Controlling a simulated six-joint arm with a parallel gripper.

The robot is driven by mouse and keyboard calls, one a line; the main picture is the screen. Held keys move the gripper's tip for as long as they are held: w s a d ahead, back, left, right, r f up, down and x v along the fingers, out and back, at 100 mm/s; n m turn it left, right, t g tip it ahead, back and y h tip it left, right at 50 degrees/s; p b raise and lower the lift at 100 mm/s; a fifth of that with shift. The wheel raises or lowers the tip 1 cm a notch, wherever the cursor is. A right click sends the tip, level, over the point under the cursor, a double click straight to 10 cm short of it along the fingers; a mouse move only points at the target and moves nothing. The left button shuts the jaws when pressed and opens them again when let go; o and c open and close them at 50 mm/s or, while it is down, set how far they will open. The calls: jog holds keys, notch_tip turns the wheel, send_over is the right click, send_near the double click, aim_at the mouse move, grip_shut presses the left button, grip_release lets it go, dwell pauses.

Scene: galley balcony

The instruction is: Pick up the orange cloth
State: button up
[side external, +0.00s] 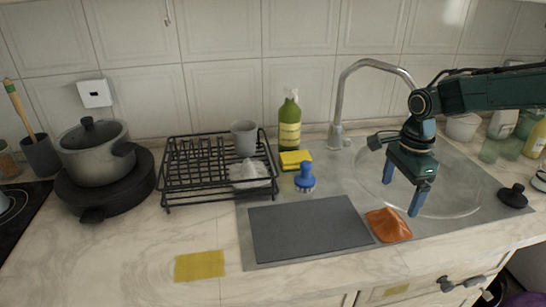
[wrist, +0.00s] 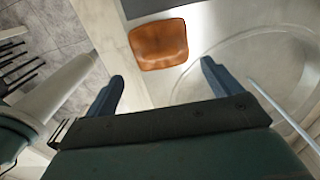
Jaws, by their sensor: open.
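The orange cloth (side external: 388,225) lies crumpled on the steel sink surround, at the right end of the dark grey mat, in the side view. In the wrist view the cloth (wrist: 159,44) is at the top middle, beyond the fingertips and roughly between their lines. My gripper (side external: 403,197) is open and empty, above the sink and just up and right of the cloth. Its two blue fingers (wrist: 163,78) are spread apart in the wrist view. They do not appear to touch the cloth.
A dark grey mat (side external: 310,229) lies left of the cloth. The round basin (side external: 455,206) and faucet (side external: 337,110) are behind my gripper. A blue-handled brush (side external: 305,179), yellow sponge (side external: 296,158), green bottle (side external: 289,122) and black dish rack (side external: 180,182) stand further left. A yellow cloth (side external: 200,266) lies front left.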

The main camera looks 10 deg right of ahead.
aim_at(392, 214)
jog(key=shift+f, duration=1.35)
jog(key=shift+f, duration=2.55)
jog(key=c, duration=1.1)
